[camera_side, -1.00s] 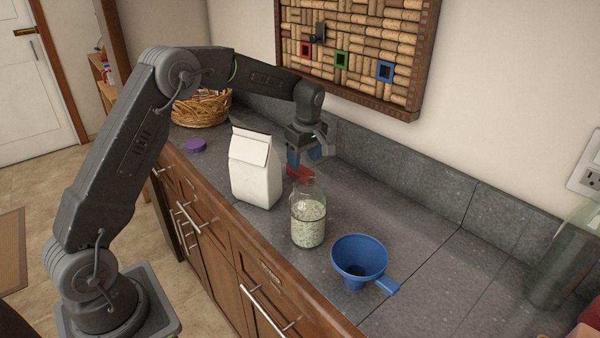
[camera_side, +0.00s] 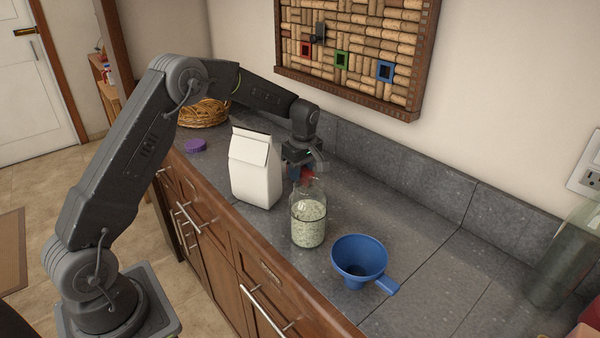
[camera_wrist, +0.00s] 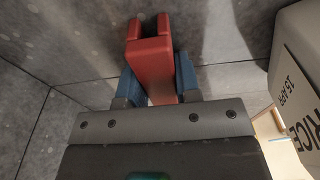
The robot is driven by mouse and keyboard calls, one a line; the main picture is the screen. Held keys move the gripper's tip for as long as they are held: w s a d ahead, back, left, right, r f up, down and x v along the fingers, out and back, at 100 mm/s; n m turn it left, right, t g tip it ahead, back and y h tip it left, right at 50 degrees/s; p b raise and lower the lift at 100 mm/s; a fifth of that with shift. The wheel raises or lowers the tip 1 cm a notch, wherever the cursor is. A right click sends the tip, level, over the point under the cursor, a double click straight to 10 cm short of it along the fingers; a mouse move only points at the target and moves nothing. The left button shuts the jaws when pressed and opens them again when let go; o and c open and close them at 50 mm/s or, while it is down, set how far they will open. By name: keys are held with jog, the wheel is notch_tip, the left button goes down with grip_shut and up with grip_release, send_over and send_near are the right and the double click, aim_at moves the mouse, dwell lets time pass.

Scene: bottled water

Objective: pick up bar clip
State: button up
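The red bar clip (camera_wrist: 150,68) is between the two blue fingertips of my gripper (camera_wrist: 158,85) in the wrist view, its two-pronged end pointing away over the grey counter. A finger lies close along each side of it; I cannot tell whether both press on it. In the side view my gripper (camera_side: 303,172) is low over the counter, beside the white bag and behind the jar. Only a little red of the clip (camera_side: 308,174) shows there, partly hidden by my gripper and the jar's glass top.
A white bag (camera_side: 256,170) stands close left of my gripper; its printed side (camera_wrist: 298,85) shows at right in the wrist view. A glass jar (camera_side: 308,222) stands in front, with a blue funnel (camera_side: 360,258) to its right.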

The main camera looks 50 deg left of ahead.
jog(key=c, duration=0.3)
jog(key=shift+c, duration=0.2)
jog(key=shift+r, duration=0.3)
notch_tip(320, 180, up, 9)
jog(key=shift+f, duration=0.2)
jog(key=s+r+n, duration=0.1)
jog(key=s+r, duration=0.3)
jog(key=r, duration=0.1)
jog(key=s+r+n, duration=0.2)
jog(key=s+r, duration=0.3)
jog(key=s+r+n, duration=0.1)
jog(key=s+r, duration=0.3)
jog(key=r, duration=0.1)
jog(key=shift+s+r+n+g, duration=0.25)
jog(key=shift+s+n+g, duration=0.05)
jog(key=shift+s, duration=0.1)
